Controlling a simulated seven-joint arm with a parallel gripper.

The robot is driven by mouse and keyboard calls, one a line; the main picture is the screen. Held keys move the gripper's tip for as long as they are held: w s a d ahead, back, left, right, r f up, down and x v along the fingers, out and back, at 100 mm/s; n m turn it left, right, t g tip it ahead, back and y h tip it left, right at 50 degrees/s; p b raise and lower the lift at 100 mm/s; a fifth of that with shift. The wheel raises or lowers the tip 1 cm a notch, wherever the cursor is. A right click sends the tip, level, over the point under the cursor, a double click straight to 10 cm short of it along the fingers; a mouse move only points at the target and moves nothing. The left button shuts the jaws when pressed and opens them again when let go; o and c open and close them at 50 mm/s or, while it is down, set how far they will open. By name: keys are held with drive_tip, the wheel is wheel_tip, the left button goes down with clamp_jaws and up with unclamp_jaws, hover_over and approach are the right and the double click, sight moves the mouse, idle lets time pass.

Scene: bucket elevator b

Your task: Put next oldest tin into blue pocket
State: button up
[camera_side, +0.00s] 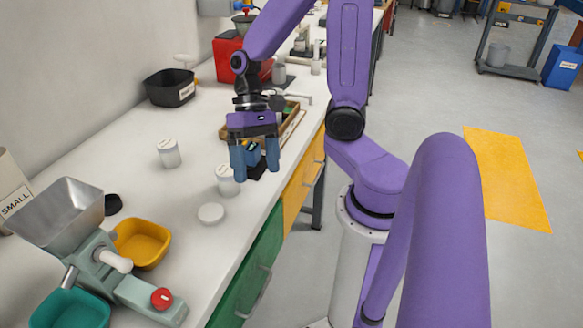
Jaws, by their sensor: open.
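My gripper (256,173) is open, pointing down over the bench, fingers apart. A blue item (253,152) shows between the fingers, with a dark piece below it. It may be the blue pocket, and I cannot tell whether the fingers touch it. A white tin with a label (227,181) stands just left of the left finger. Another white labelled tin (168,154) stands upright farther left. I cannot read the labels, so their ages are unclear. A wooden tray (299,119) behind my gripper is partly hidden by it.
A white round disc (210,213) lies in front of the tins. A grinder with a metal hopper (64,222), a yellow bowl (142,243) and a teal bowl (70,310) fill the near left. A black bin (169,89) stands by the wall. Bench between is clear.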

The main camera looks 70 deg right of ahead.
drive_tip(key=s+a+r+n+t+h, duration=0.2)
drive_tip(key=s+n, duration=0.6)
drive_tip(key=n, duration=0.8)
drive_tip(key=r+t+h, duration=0.1)
drive_tip(key=h, duration=0.1)
drive_tip(key=shift+s+a+h, duration=0.2)
drive_tip(key=shift+a+h, duration=0.05)
drive_tip(key=shift+h, duration=0.15)
